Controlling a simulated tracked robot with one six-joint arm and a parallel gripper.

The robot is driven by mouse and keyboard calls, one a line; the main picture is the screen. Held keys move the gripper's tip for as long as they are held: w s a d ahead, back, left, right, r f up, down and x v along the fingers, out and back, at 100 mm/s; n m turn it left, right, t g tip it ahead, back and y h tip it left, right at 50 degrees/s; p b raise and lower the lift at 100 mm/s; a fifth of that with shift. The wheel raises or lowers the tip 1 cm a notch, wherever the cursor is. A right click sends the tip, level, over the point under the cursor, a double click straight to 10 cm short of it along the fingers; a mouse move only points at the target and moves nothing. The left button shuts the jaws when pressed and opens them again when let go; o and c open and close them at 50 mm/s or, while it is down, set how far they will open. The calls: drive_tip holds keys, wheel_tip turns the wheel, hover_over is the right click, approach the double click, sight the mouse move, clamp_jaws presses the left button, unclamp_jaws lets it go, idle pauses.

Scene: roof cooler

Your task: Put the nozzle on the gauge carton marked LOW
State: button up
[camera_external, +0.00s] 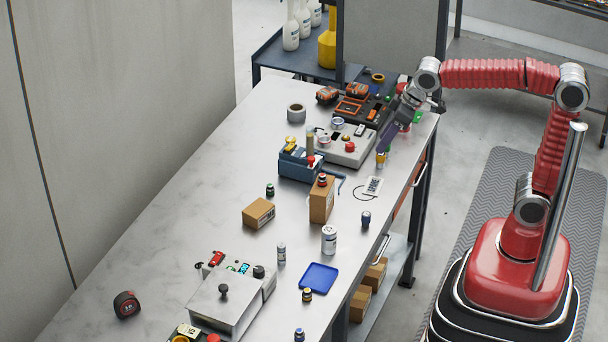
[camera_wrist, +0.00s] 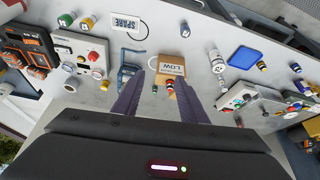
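A brown carton (camera_external: 320,204) stands upright near the middle of the bench. In the wrist view the carton (camera_wrist: 168,60) shows the word LOW upside down. A small red-and-dark fitting (camera_external: 322,180) sits on its top and also shows in the wrist view (camera_wrist: 170,84); it may be the nozzle, but I cannot tell for certain. My gripper (camera_external: 385,147) is above the far right of the bench, well away from the carton. In the wrist view its purple fingers (camera_wrist: 162,78) are spread, with nothing visibly held between them.
A second carton (camera_external: 258,213) lies left of the upright one. A blue tray (camera_external: 319,276) and a grey device (camera_external: 228,305) are nearer the camera. The bench's left is mostly clear.

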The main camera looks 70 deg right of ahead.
drive_tip(key=s+d+f, duration=0.2)
drive_tip(key=s+d, duration=0.1)
drive_tip(key=s, duration=0.6)
drive_tip(key=s+d+f+m, duration=0.1)
drive_tip(key=s+d+f, duration=0.1)
drive_tip(key=s, duration=0.7)
drive_tip(key=shift+d+f+t+h, duration=0.3)
drive_tip(key=shift+d+f, duration=0.1)
drive_tip(key=shift+f, duration=0.4)
